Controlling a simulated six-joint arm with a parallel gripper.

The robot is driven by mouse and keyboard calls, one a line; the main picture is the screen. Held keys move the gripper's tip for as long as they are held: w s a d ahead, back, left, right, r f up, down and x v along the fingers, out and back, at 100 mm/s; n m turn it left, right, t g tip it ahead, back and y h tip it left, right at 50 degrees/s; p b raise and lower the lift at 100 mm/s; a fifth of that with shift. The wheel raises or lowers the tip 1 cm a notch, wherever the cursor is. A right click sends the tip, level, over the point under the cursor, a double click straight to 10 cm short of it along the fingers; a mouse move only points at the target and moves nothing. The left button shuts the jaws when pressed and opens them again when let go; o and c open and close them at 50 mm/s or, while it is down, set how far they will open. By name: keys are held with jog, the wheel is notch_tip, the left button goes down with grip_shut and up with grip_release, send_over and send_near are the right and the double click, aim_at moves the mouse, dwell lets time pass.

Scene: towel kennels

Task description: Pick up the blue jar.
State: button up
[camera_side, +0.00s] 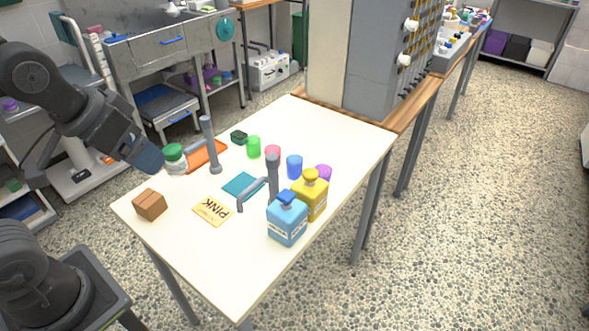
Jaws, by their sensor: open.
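The blue jar (294,166) is a small plain cylinder standing upright on the white table (178,252), right of the middle. It stands in a row of small jars, between a pink jar (273,152) and a purple jar (324,172). My gripper (152,160) is at the table's left side, above the surface and far to the left of the blue jar. It is open; its fingers are hard to make out, and I see nothing held in it.
A green jar (254,147) stands left of the pink one. A grey post (273,180) and yellow (311,196) and blue (287,220) bottles stand in front. A green-lidded jar (175,160) and another post (210,150) are near my gripper.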

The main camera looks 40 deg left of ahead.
jog(key=w+r+n+g, duration=0.1)
jog(key=w+r+n, duration=0.1)
jog(key=w, duration=0.4)
jog(key=w+r+n+g, duration=0.1)
jog(key=w+r+n, duration=0.15)
jog(key=w, duration=0.35)
jog(key=n+g, duration=0.3)
jog(key=n, duration=1)
send_over(295, 168)
jog(key=w+a, duration=0.2)
notch_tip(295, 168, down, 21)
jog(key=f, duration=1.4)
jog(key=shift+d+f, duration=0.1)
jog(key=shift+d, duration=0.1)
jog(key=c, duration=1)
